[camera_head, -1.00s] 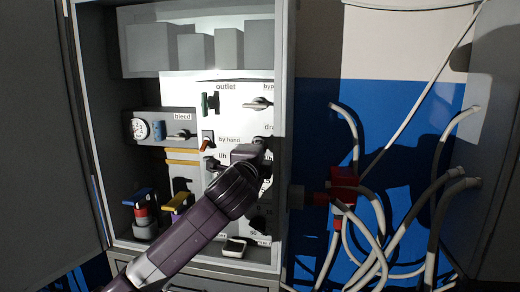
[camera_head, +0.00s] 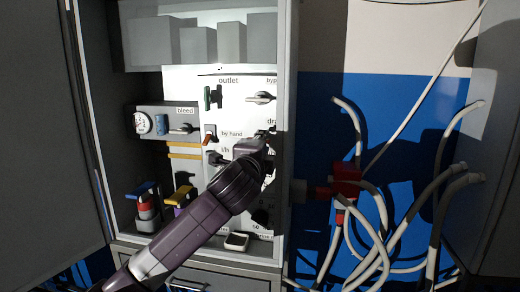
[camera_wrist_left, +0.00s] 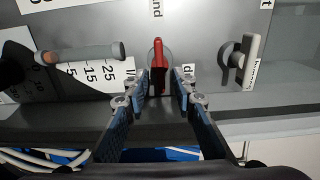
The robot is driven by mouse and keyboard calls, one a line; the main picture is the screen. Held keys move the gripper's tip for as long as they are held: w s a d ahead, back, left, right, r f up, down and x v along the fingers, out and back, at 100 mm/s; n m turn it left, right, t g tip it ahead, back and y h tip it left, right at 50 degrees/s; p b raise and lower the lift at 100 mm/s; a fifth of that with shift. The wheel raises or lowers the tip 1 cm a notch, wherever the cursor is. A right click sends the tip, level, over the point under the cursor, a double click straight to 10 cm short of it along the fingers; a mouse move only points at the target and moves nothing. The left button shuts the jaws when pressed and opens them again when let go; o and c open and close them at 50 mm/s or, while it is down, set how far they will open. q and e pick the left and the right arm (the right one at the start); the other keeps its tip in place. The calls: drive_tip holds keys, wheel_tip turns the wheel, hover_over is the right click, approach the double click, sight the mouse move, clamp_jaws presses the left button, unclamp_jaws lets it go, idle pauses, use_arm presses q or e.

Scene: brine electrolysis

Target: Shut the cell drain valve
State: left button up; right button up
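The drain valve has a red lever (camera_wrist_left: 157,52) on a round base, in the left wrist view. Its red end points up in that picture, and a dark part lies below it. A partly hidden label starting with "d" is beside it. My left gripper (camera_wrist_left: 161,80) is open, with one blue finger on each side of the lever's lower part. Small gaps seem to remain; contact is not clear. In the head view my left gripper (camera_head: 266,138) is at the panel just below the "dra" label, and my wrist hides much of the lower panel. My right gripper is not in view.
A silver bypass handle (camera_wrist_left: 240,62) is close to the right in the wrist view; a grey flow tube (camera_wrist_left: 80,54) is to the left. In the head view, an orange lever (camera_head: 209,138) and green outlet handle (camera_head: 208,98) are left of the gripper. The cabinet's side wall (camera_head: 287,130) is close right.

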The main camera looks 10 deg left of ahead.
use_arm(q)
drive_tip(key=s, duration=1.1)
drive_tip(key=shift+s, duration=0.35)
drive_tip(key=shift+f, duration=0.1)
